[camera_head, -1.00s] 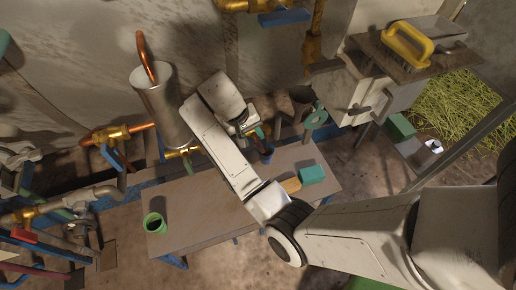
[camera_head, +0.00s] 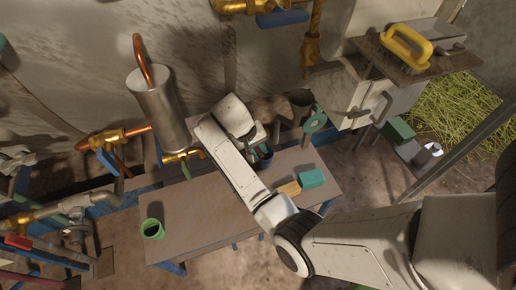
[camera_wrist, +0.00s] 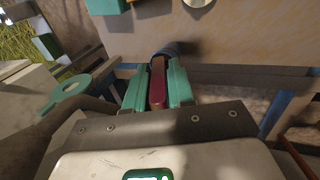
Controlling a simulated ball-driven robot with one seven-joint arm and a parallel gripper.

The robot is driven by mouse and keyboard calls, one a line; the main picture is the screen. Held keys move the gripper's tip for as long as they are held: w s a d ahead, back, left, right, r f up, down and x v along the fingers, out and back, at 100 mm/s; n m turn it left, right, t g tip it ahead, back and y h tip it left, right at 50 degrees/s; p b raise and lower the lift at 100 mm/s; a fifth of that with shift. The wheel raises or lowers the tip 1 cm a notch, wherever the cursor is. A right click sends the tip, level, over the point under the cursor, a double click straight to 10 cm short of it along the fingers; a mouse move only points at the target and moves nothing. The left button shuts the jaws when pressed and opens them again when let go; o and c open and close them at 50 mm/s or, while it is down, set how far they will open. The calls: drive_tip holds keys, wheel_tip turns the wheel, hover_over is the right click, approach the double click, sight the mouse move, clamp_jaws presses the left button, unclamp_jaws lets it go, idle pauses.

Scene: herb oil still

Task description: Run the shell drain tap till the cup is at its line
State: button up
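The metal shell (camera_head: 160,110) stands upright at the back left, a copper pipe rising from its top. A brass tap (camera_head: 180,156) with a green lever (camera_head: 186,171) sits at its foot. A green cup (camera_head: 152,228) stands upright at the left end of the bench; its fill and line cannot be made out. My gripper (camera_head: 262,146) is low over the bench, right of the tap. In the wrist view its teal fingers (camera_wrist: 158,88) flank a maroon bar (camera_wrist: 158,82); whether they pinch it is unclear. A dark blue round thing (camera_wrist: 168,52) is just beyond them.
The bench (camera_head: 205,215) is clear between the green cup and my arm. A teal block with a wooden part (camera_head: 311,178) lies at its right. A green ring-shaped thing (camera_head: 315,122) and a dark pot (camera_head: 299,98) are behind. Pipes and valves (camera_head: 50,215) crowd the left.

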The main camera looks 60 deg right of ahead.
clamp_jaws()
drive_tip(key=y+p, duration=0.1)
drive_tip(key=p, duration=0.2)
drive_tip(key=shift+r+t, duration=0.3)
drive_tip(key=shift+r, duration=0.1)
drive_tip(key=t+y+p, duration=0.1)
drive_tip(key=y+p, duration=0.1)
drive_tip(key=p, duration=0.1)
drive_tip(key=shift+f, duration=0.1)
drive_tip(key=shift+w+f+t+y+p, duration=0.1)
drive_tip(key=shift+f+t+y+p, duration=0.15)
drive_tip(key=shift+t+y+p, duration=0.25)
drive_tip(key=shift+o, duration=1.8)
unclamp_jaws()
drive_tip(key=r+p, duration=0.1)
drive_tip(key=r, duration=0.9)
drive_tip(key=shift+d+r+p, duration=0.2)
drive_tip(key=shift+r+p, duration=0.15)
drive_tip(key=shift+r, duration=0.05)
